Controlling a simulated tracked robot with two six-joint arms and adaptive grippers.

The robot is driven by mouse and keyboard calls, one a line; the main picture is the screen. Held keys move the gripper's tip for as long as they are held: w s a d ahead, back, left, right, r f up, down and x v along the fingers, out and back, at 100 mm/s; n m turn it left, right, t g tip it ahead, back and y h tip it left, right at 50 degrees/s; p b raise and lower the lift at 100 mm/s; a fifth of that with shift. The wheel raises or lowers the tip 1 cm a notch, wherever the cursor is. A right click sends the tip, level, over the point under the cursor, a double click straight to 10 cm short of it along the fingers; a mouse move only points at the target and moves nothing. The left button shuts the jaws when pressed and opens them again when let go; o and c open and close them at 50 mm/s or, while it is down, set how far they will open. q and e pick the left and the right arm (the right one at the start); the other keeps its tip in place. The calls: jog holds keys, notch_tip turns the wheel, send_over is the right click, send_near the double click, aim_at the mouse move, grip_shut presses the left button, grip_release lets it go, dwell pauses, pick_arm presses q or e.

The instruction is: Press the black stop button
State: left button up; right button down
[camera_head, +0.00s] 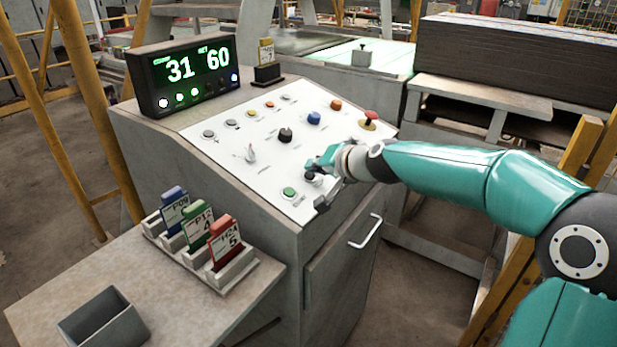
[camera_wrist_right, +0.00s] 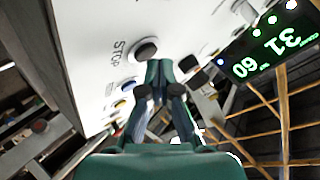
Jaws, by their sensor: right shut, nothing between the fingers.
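The black stop button (camera_wrist_right: 147,50) sits on the white panel beside the printed word STOP in the right wrist view. In the head view a dark button (camera_head: 310,176) shows just below my fingertips, partly hidden by them. My right gripper (camera_head: 317,166) is shut and empty over the lower right part of the panel (camera_head: 222,150). In the wrist view the closed fingertips of my right gripper (camera_wrist_right: 160,68) lie right beside the stop button; I cannot tell whether they touch it. My left gripper is not in view.
A green button (camera_head: 289,192) is close to the lower left of my gripper. A red mushroom button (camera_head: 370,118), a blue button (camera_head: 314,117) and a black knob (camera_head: 285,135) stand higher on the panel. The display (camera_head: 185,73) reads 31 and 60. A card rack (camera_head: 235,272) stands left.

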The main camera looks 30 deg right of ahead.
jog(key=shift+w+a+f+b, duration=0.1)
jog(key=shift+f+b, duration=0.25)
jog(key=shift+f, duration=0.1)
dwell(0.6)
dwell(0.4)
jog(key=shift+s+r+p, duration=0.2)
jog(key=shift+r+p, duration=0.4)
jog(key=shift+r, duration=0.2)
jog(key=r+p, duration=0.1)
jog(key=s+r+p, duration=0.1)
jog(key=r, duration=0.1)
jog(key=r+p, duration=0.1)
jog(key=shift+s+d+r, duration=0.15)
jog(key=shift+d+r, duration=0.25)
dwell(0.6)
